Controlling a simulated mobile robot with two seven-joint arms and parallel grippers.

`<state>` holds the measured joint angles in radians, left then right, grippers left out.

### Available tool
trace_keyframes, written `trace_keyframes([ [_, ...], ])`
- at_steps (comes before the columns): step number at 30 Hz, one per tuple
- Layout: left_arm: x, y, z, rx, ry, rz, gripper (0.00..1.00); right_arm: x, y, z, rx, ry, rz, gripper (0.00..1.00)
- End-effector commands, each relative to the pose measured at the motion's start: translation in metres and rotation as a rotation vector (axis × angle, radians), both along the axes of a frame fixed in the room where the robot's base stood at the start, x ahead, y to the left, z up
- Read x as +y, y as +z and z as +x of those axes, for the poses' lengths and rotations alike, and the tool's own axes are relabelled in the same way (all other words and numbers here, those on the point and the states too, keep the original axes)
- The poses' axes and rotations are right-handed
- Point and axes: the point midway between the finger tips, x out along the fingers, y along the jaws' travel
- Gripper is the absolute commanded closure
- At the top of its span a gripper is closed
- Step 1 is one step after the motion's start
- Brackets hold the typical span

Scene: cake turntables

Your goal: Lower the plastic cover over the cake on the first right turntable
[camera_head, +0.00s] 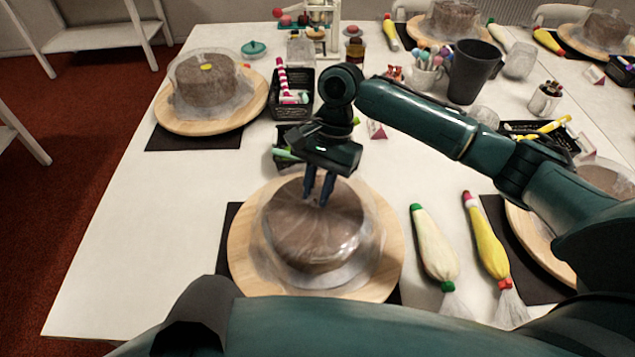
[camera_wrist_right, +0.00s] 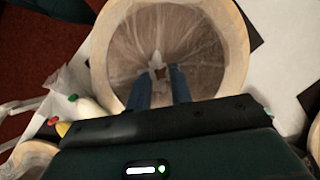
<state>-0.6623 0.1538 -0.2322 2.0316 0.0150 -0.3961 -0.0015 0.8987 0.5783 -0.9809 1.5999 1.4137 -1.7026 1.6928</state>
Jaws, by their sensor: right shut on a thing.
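The near brown cake (camera_head: 310,235) sits on a round wooden turntable (camera_head: 388,262) at the near middle of the table. A clear plastic cover (camera_head: 362,245) drapes over this cake and spreads around it on the board. My right gripper (camera_head: 319,196) comes down from above, shut on the cover near the top of the cake. In the right wrist view the fingers (camera_wrist_right: 160,76) pinch the gathered plastic (camera_wrist_right: 190,35), with creases running out from them. My left gripper is not in view.
Another covered cake (camera_head: 205,88) stands at the back left. A white piping bag (camera_head: 434,243) and a yellow one (camera_head: 485,237) lie right of the near turntable. A black basket (camera_head: 293,108) and a dark cup (camera_head: 473,72) stand farther back. The table's left side is clear.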

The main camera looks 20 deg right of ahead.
Motion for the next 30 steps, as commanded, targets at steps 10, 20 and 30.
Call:
trace_keyframes([
  [10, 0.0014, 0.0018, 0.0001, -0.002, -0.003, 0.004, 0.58, 0.0002, -0.0009, 0.0000, 0.000, 0.001, 0.000, 0.76],
  [20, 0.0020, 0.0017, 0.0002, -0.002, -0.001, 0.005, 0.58, 0.0001, -0.0007, 0.0000, -0.001, 0.000, 0.001, 0.53],
  [30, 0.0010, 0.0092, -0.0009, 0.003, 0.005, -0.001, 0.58, 0.0001, 0.0072, 0.0000, -0.001, 0.000, 0.001, 0.53],
])
